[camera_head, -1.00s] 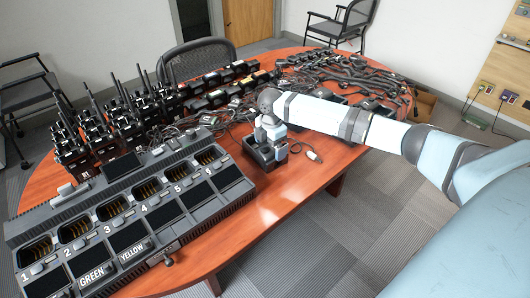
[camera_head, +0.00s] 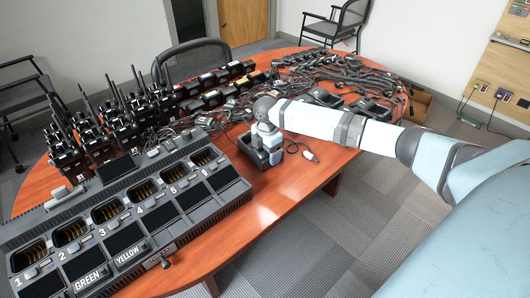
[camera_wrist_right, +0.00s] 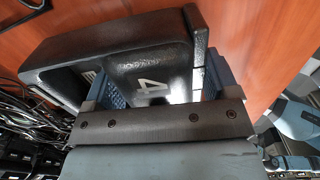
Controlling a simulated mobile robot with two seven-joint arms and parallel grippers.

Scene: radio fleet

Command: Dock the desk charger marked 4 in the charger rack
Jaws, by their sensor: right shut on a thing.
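The desk charger (camera_head: 262,161) is a small black box at the table's near edge, right of the rack. In the right wrist view the charger (camera_wrist_right: 120,48) shows a white 4 on its face. My right gripper (camera_head: 267,138) is shut on the charger's wall from above; its blue-padded fingers (camera_wrist_right: 163,90) show on both sides of the 4. I cannot tell whether the charger rests on the table or hangs just above it. The charger rack (camera_head: 158,232) is a long grey unit with bays numbered 1 to 6. My left gripper is out of view.
Several handheld radios (camera_head: 112,120) stand behind the rack. Tangled cables and black parts (camera_head: 345,80) cover the table's far side. A loose cable plug (camera_head: 311,156) lies right of the charger. Bare wood (camera_head: 235,215) lies between rack and table edge.

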